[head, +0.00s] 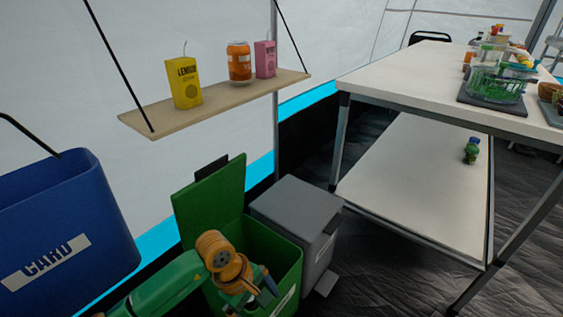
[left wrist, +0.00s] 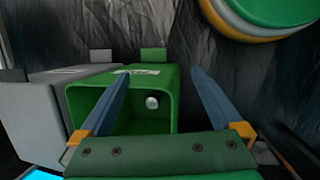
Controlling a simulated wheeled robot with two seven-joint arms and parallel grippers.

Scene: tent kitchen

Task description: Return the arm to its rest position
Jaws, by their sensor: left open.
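My left arm comes in from the lower left in the head view. Its left gripper (head: 256,296) is over the open green bin (head: 289,262), pointing down. In the left wrist view the two blue fingers of the left gripper (left wrist: 156,78) are spread wide with nothing between them. The opening of the green bin (left wrist: 165,75) lies beyond the fingers. A small whitish round object (left wrist: 152,102) lies inside the bin. My right gripper is in neither view.
A grey bin (head: 297,208) stands right beside the green bin. A blue CARD bin (head: 60,215) is at the left. A hanging shelf (head: 215,102) holds two cartons and a can. A white table (head: 425,75) with a lower shelf (head: 415,185) stands at the right.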

